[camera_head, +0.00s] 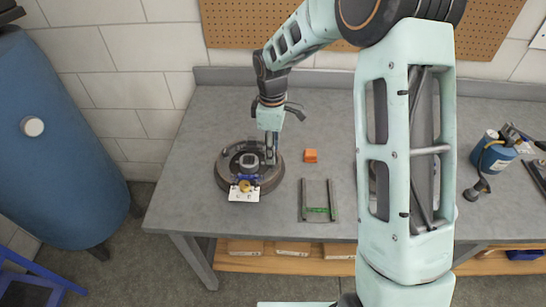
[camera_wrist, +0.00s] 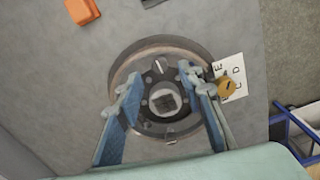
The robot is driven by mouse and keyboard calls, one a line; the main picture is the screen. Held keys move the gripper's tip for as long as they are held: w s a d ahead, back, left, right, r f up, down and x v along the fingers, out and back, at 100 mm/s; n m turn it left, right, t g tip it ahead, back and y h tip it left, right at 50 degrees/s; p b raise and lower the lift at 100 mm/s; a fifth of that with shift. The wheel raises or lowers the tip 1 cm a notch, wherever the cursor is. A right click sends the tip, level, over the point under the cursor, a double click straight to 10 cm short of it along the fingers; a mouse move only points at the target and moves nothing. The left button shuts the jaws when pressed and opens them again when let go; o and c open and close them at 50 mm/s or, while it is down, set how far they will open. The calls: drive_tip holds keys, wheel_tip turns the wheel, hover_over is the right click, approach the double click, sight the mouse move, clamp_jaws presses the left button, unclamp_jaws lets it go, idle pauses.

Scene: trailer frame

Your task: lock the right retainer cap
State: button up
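A round dark fixture (camera_head: 222,176) sits on the grey bench in the head view. It also shows in the wrist view (camera_wrist: 128,70), with a ring of small bolts around a square-centred hub (camera_wrist: 164,101). A brass-coloured knob (camera_wrist: 228,87) is at its edge over a white lettered card (camera_wrist: 236,69); the knob shows in the head view too (camera_head: 245,186). I cannot tell which part is the right retainer cap. My gripper (camera_head: 269,160) is over the fixture. In the wrist view my gripper (camera_wrist: 158,84) has its blue fingers apart around the hub, with nothing visibly held. Contact is unclear.
An orange block (camera_head: 310,156) lies right of the fixture, and a U-shaped frame with a green strip (camera_head: 318,210) is nearer the front edge. A blue canister (camera_head: 493,152) stands far right. A big blue tank (camera_head: 60,140) is left of the bench.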

drive_tip(key=shift+f, duration=2.2)
drive_tip(key=shift+c, duration=0.4)
clamp_jaws()
